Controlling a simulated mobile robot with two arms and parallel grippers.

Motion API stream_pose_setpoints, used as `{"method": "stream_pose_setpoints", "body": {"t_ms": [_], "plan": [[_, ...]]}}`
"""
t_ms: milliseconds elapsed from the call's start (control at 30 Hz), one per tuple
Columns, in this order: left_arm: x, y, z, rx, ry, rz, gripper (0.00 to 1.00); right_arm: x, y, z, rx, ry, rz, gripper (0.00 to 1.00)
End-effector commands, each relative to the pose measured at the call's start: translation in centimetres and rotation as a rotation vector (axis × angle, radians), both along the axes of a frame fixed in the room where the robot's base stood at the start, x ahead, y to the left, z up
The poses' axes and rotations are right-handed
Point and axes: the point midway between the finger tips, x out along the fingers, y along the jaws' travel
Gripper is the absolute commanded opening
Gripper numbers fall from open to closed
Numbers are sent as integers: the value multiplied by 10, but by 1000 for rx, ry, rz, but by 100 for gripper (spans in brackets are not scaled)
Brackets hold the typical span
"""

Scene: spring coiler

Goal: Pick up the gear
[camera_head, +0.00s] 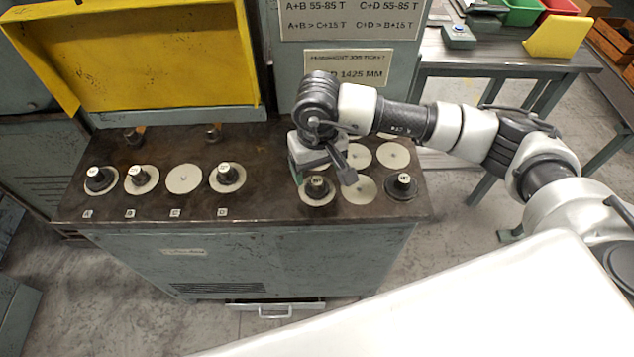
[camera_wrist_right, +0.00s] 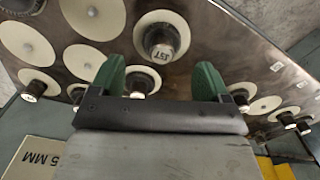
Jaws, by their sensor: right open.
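Several gears with dark hubs and white labels stand on cream discs on the machine top. One gear (camera_head: 317,188) is just in front of my right gripper (camera_head: 318,165); in the right wrist view what appears to be this gear (camera_wrist_right: 162,40) lies beyond the fingertips, between their lines. My right gripper (camera_wrist_right: 158,78) shows two green fingers spread apart with nothing gripped. Another dark hub (camera_wrist_right: 140,82) shows lower between the fingers; the gripper hides this spot in the head view. A further gear (camera_head: 402,186) stands at the front right. My left gripper is not in view.
Gears also stand at the left by labels A (camera_head: 99,178), B (camera_head: 138,178) and D (camera_head: 228,176); disc C (camera_head: 184,179) is bare. A raised yellow cover (camera_head: 150,60) and sign panel (camera_head: 348,68) stand behind. A table (camera_head: 480,55) with bins is at the back right.

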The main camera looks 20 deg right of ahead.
Motion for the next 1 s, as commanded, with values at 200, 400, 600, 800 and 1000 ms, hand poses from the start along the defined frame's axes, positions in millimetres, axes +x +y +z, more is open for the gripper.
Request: {"method": "stream_pose_setpoints", "body": {"t_ms": [200,400,600,800,1000], "plan": [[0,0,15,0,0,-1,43,-2,2,-26,2,6,-1,77],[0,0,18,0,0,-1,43,-1,2,-50,2,3,0,77],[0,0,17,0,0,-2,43,-1,2,-53,3,1,0,77],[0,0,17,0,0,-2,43,-1,2,-52,3,1,0,54],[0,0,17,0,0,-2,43,-1,2,-52,3,1,0,23]]}}
